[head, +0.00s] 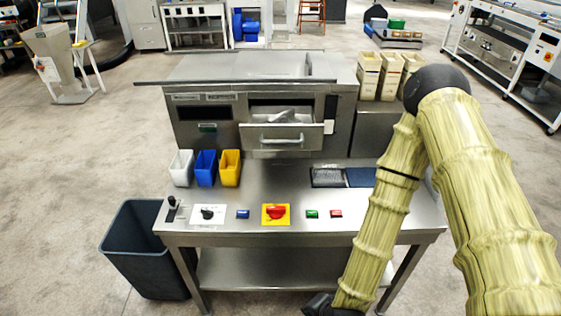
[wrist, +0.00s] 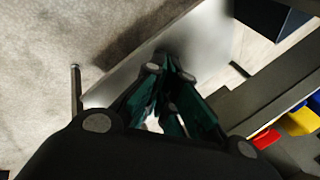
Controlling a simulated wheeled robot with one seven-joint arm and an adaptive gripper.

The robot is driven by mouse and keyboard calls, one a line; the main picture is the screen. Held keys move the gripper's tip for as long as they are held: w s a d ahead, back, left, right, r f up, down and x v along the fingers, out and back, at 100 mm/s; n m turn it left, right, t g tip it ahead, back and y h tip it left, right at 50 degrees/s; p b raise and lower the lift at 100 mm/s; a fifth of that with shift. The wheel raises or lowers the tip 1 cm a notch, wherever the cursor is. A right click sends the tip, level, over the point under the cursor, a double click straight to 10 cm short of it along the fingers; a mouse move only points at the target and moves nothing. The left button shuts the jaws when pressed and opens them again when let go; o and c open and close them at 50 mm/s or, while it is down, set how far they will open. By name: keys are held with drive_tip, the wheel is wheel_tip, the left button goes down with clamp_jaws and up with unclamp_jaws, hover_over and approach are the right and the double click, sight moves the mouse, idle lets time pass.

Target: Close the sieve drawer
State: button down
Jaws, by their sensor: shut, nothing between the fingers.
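The sieve drawer (head: 283,133) is in the grey metal machine behind the table in the head view. It stands pulled out, with its top open and a pale grey thing inside. Its front has a horizontal bar handle (head: 281,141). My gripper (wrist: 165,70) shows in the wrist view with its dark green fingers together and nothing between them. In the head view only its dark wrist end shows at the bottom edge, low in front of the table and well away from the drawer. The drawer is not recognisable in the wrist view.
A steel table (head: 265,185) with a red knob and buttons stands between me and the machine. White, blue and yellow bins (head: 229,168) stand on its left, dark trays (head: 327,178) on its right. A dark waste bin (head: 150,250) stands at left. The table's lower shelf (head: 270,268) is bare.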

sight(282, 125)
drive_tip(key=w+a+r+m+t+b, duration=0.65)
drive_tip(key=w+a+r+m, duration=0.25)
drive_tip(key=w+r+m, duration=0.45)
drive_tip(key=w+r+m+t+h+b, duration=0.1)
drive_tip(key=w+r+m+t+b, duration=0.2)
drive_tip(key=r+m, duration=0.4)
drive_tip(key=w+r+m+t+h+b, duration=0.1)
drive_tip(key=w+r+m+t+h, duration=0.15)
drive_tip(key=w+r+m, duration=0.5)
drive_tip(key=w+r+n+p, duration=0.1)
drive_tip(key=w+p, duration=0.2)
drive_tip(key=w, duration=0.8)
drive_tip(key=shift+a+r+n+y+p, duration=0.2)
drive_tip(key=shift+a+n+y+p, duration=0.15)
drive_tip(key=shift+a+n+y, duration=0.1)
drive_tip(key=shift+w, duration=0.15)
